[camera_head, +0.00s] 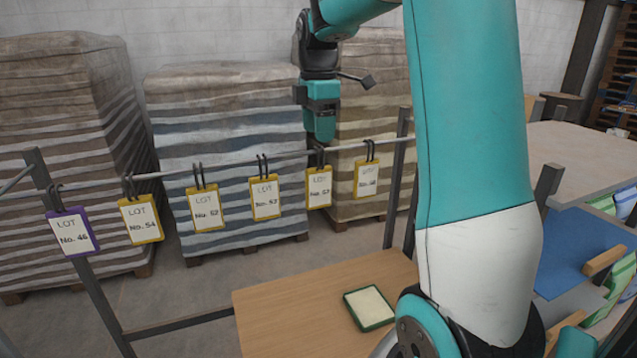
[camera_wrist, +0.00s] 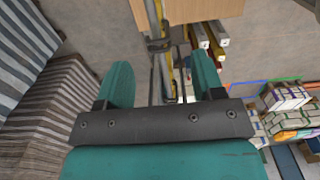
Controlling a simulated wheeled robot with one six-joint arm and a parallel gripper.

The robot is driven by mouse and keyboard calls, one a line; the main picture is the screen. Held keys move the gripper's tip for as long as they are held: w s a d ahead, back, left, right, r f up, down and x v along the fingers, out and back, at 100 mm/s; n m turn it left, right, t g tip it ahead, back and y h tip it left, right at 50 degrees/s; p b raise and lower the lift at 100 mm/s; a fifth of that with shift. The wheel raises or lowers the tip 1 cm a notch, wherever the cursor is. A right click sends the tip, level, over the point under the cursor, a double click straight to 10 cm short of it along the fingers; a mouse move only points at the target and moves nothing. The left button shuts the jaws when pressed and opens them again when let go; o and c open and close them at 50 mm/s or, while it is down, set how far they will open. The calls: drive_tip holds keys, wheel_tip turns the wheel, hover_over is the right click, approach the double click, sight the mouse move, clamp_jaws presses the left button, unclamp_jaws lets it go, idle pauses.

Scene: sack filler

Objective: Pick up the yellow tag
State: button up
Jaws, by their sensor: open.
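Several yellow-framed lot tags hang by dark hooks from a grey rail in the head view. From left to right they are one reading No. 54 (camera_head: 141,219), a second (camera_head: 205,208), a third (camera_head: 265,197), a fourth (camera_head: 319,187) and a fifth (camera_head: 367,178); some numbers are hard to read. A purple tag (camera_head: 72,232), No. 46, hangs at the far left. My gripper (camera_head: 320,138) points down just above the fourth yellow tag's hooks. In the wrist view my gripper (camera_wrist: 163,78) is open, with the rail and dark hooks showing between and beyond its fingers.
The grey rail (camera_head: 225,161) runs between posts. Wrapped sack stacks (camera_head: 225,110) stand on pallets behind it. A wooden table (camera_head: 290,310) in front holds a green-rimmed tray (camera_head: 347,293). A blue panel (camera_head: 580,245) and shelved packs are at right.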

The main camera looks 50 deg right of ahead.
sight(316, 147)
drive_tip(key=shift+w+f+p, duration=0.1)
drive_tip(key=shift+f+p, duration=1.1)
drive_tip(key=shift+f, duration=1.55)
clamp_jaws()
drive_tip(key=shift+a+r, duration=0.1)
